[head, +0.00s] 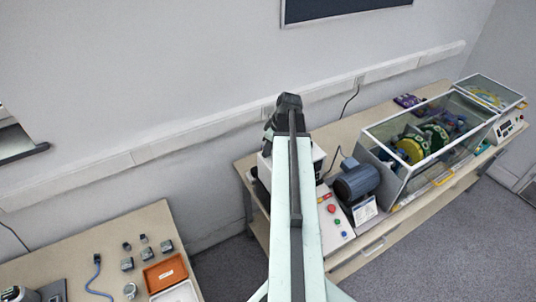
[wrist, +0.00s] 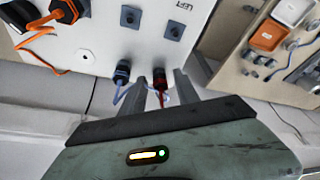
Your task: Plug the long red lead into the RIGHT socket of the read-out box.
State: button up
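The white read-out box (wrist: 105,35) fills the upper part of the wrist view, its LEFT label (wrist: 181,6) appearing upside down. A red plug (wrist: 160,80) with a red lead stands at the panel's lower edge. Whether it is seated, and in which socket, I cannot tell. My gripper (wrist: 163,92) is open, its two fingers apart on either side of the red plug and lead, with gaps showing. A blue plug (wrist: 121,74) with a blue lead is just left of it. In the head view my arm hides the fingertips and much of the box (head: 319,155).
Two dark square sockets (wrist: 174,31) look empty beside the label. Orange plugs (wrist: 64,12) with an orange lead are at upper left. In the head view, a blue motor (head: 357,181) and a glazed case (head: 425,140) stand to the right. Another bench with an orange tray (head: 165,273) is at left.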

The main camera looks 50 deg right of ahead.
grip_shut()
jog(key=shift+r+p, duration=0.3)
jog(key=shift+r, duration=0.05)
notch_tip(320, 180, up, 4)
jog(key=p, duration=0.3)
jog(key=shift+f, duration=0.25)
jog(key=shift+s, duration=0.1)
dwell(0.3)
